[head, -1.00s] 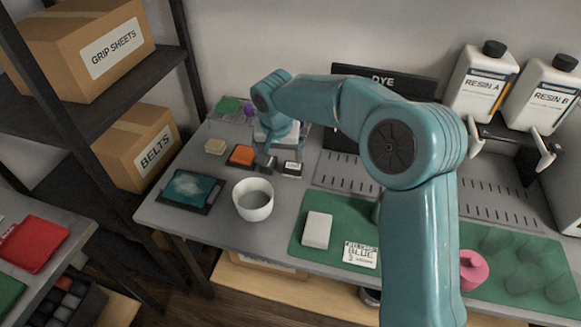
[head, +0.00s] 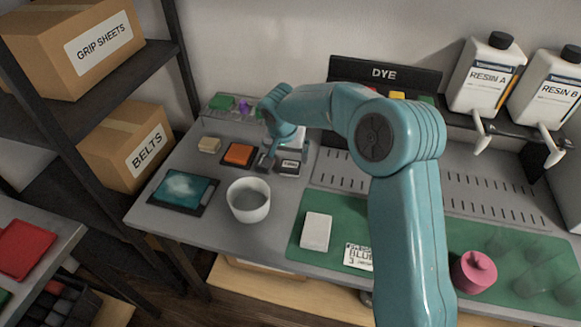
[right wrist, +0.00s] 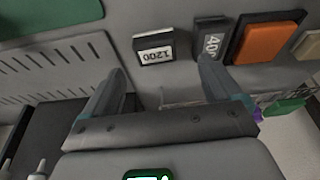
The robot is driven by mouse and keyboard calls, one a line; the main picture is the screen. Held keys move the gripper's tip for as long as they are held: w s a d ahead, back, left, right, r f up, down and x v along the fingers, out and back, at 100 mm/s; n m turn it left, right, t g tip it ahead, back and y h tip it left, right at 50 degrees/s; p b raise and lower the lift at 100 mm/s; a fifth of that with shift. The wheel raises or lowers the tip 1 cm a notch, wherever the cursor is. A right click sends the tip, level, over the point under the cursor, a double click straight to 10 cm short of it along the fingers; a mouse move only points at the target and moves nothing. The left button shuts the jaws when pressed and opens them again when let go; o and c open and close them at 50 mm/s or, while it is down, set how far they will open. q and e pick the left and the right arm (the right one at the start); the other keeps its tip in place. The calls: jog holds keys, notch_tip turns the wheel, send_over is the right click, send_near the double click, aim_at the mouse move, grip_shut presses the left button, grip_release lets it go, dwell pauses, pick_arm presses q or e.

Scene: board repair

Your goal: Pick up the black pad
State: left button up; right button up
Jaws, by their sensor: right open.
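Two small dark blocks lie on the grey bench. One (head: 289,168), with a white label reading 1200 (right wrist: 153,48), lies ahead of the gap between my right fingers. The other (head: 265,162), with a label that looks like 400 (right wrist: 210,42), lies by the tip of one finger. An orange pad on a dark base (head: 238,154) lies beside them; it also shows in the right wrist view (right wrist: 268,42). I cannot tell which dark piece is the black pad. My right gripper (right wrist: 166,75) is open and empty, above and behind the blocks. My left gripper is not in view.
A white bowl (head: 248,200) and a dark tray with a teal sheet (head: 183,189) stand nearer the front. A tan block (head: 209,145) lies left of the orange pad. A green mat (head: 310,205) with a pale block and a pink piece (head: 474,272) lies right.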

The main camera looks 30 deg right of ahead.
aim_at(290, 165)
jog(key=x, duration=0.5)
jog(key=shift+s+d, duration=0.1)
jog(key=shift+s, duration=0.2)
jog(key=shift+w+d+f, duration=0.1)
jog(key=shift+w+f, duration=0.05)
jog(key=shift+f, duration=0.25)
jog(key=c, duration=1.1)
jog(key=shift+r, duration=0.15)
notch_tip(290, 165, up, 20)
jog(key=shift+f+p, duration=0.1)
jog(key=shift+p, duration=1)
jog(key=shift+o, duration=1.1)
jog(key=shift+c, duration=0.7)
